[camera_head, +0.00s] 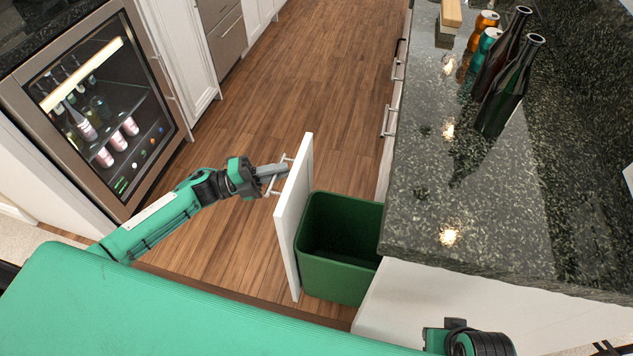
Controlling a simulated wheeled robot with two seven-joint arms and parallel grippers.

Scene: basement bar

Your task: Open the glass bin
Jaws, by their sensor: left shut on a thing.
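The glass bin is a green open-topped bin (340,240) behind a white drawer front (294,215), pulled out from under the dark counter. Its inside looks empty, and its right end is hidden by the counter edge. My left gripper (280,172) is at the upper left of the drawer front and shut on its metal handle (277,182). Part of my right arm shows at the bottom right, but its gripper fingers are not seen.
The speckled counter (430,200) holds two dark bottles (510,90), an orange can (483,30) and a teal can (487,42). A glass-door drinks fridge (100,110) stands at the left. The wooden floor (270,100) between the cabinet rows is clear.

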